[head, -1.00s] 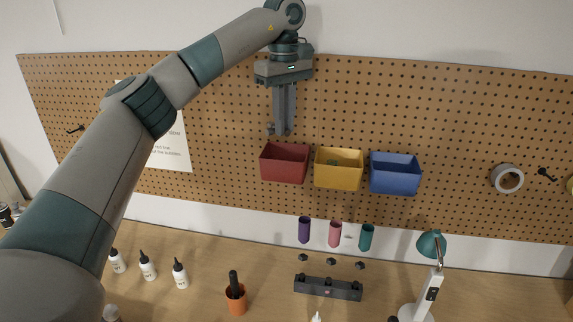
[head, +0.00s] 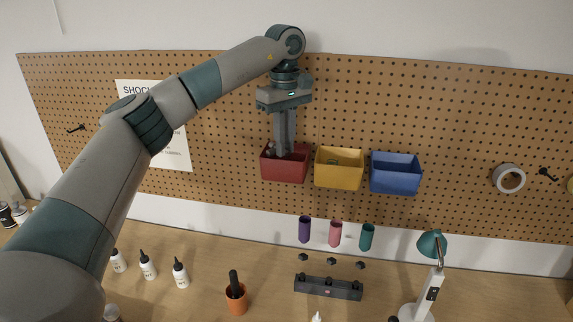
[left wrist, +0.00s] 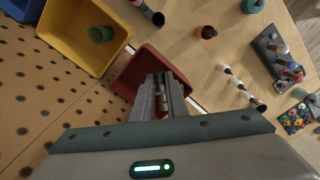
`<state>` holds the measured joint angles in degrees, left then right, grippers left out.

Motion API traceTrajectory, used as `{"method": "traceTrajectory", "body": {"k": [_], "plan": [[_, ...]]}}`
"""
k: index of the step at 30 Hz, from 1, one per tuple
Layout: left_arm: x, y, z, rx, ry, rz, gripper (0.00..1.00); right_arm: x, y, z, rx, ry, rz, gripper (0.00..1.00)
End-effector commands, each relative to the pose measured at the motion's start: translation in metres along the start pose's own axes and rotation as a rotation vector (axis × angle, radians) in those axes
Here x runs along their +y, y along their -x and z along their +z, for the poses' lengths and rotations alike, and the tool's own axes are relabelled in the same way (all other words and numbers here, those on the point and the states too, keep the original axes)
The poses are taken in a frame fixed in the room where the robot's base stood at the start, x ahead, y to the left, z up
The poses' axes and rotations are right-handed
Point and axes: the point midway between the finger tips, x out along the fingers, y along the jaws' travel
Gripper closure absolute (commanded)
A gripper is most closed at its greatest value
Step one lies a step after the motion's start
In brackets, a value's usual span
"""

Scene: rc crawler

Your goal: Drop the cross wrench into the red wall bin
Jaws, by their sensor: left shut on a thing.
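The red wall bin (head: 284,173) hangs on the pegboard, leftmost of three bins. My left gripper (head: 285,152) points straight down with its fingertips at the red bin's opening, inside its rim. It is shut on the cross wrench (head: 270,150), a small grey metal piece, of which only a little shows beside the fingers. In the left wrist view the wrench (left wrist: 161,98) shows between the two fingers, over the red bin (left wrist: 124,80). Most of the wrench and the bin's floor are hidden by the fingers. My right gripper is in neither view.
A yellow bin (head: 338,172) with a small green thing inside and a blue bin (head: 395,176) hang to the right. Below are coloured cups (head: 335,234), a desk lamp (head: 432,245), white bottles (head: 148,266) and an orange pot (head: 236,300) on the bench.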

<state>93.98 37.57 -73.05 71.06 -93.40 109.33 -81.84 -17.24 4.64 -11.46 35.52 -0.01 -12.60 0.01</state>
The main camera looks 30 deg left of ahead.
Motion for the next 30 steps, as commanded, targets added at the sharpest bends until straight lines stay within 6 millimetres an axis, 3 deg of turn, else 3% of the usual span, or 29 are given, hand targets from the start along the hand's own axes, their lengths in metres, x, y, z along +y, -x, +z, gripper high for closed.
{"method": "traceTrajectory", "body": {"k": [4, 5, 7, 22, 30], "plan": [[0.0, 0.0, 0.0, 0.0, 0.0, 0.0, 1.0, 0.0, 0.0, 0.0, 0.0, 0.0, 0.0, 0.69], [0.0, 0.0, 0.0, 0.0, 0.0, 0.0, 0.82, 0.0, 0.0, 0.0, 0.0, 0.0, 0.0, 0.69], [0.0, 0.0, 0.0, 0.0, 0.0, 0.0, 0.65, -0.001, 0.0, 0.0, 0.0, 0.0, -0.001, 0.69], [0.001, 0.006, 0.0, 0.0, 0.0, 0.001, 0.65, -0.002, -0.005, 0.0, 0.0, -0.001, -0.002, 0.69], [0.001, 0.04, 0.0, 0.0, 0.0, 0.004, 0.65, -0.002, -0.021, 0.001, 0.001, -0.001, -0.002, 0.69]]}}
